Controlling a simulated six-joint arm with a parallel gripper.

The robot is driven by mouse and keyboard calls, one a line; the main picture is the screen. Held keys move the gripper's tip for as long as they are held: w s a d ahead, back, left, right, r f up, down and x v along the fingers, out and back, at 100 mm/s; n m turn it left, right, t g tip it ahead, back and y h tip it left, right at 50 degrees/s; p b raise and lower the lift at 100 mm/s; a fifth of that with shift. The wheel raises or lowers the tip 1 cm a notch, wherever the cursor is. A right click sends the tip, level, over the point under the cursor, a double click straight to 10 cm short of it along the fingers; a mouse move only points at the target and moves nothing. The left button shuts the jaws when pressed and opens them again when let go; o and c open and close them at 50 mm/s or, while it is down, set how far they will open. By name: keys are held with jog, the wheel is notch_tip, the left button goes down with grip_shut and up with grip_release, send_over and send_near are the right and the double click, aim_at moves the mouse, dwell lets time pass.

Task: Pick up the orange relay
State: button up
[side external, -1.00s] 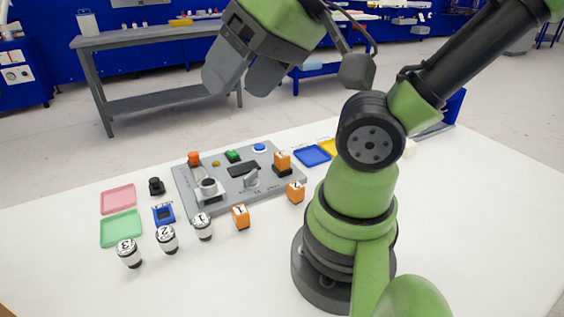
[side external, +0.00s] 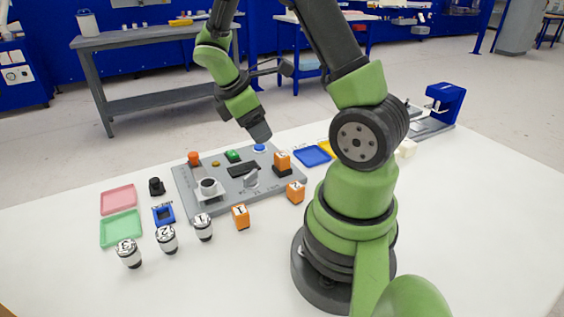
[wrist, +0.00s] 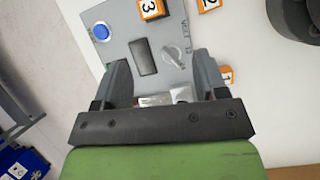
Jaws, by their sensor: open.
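Three orange relays show in the side view. The relay marked 1 (side external: 240,216) stands on the white table before the panel, and the one marked 2 (side external: 295,191) stands at its right corner. The relay marked 3 (side external: 282,160) sits in a dark base on the grey panel (side external: 186,181). The wrist view shows relay 3 (wrist: 151,9) at the top, relay 2 (wrist: 208,4) cut by the top edge, and relay 1 (wrist: 227,75) partly behind the right finger. My gripper (side external: 259,134) is open and empty above the panel's far side; its fingers (wrist: 160,62) show apart.
The panel carries a blue button (side external: 260,147), a grey knob (side external: 251,178) and an orange-red button (side external: 194,158). Several white-and-black cylinders (side external: 167,239) stand at front left, near pink (side external: 118,199) and green (side external: 121,229) trays. A blue tray (side external: 312,155) lies behind the panel's right end.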

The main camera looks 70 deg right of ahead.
aim_at(282, 155)
jog(key=shift+n+g, duration=0.5)
jog(key=shift+n, duration=0.3)
jog(key=x, duration=0.3)
jog(key=d+x, duration=0.1)
jog(key=x, duration=0.3)
jog(key=shift+w+f, duration=0.1)
jog(key=shift+w, duration=0.1)
jog(key=x, duration=0.2)
jog(key=d+x, duration=0.1)
jog(key=x, duration=0.2)
jog(key=shift+d+f, duration=0.1)
jog(key=shift+f, duration=0.05)
jog(key=shift+c, duration=0.2)
jog(key=c, duration=1)
jog(key=shift+c, duration=0.2)
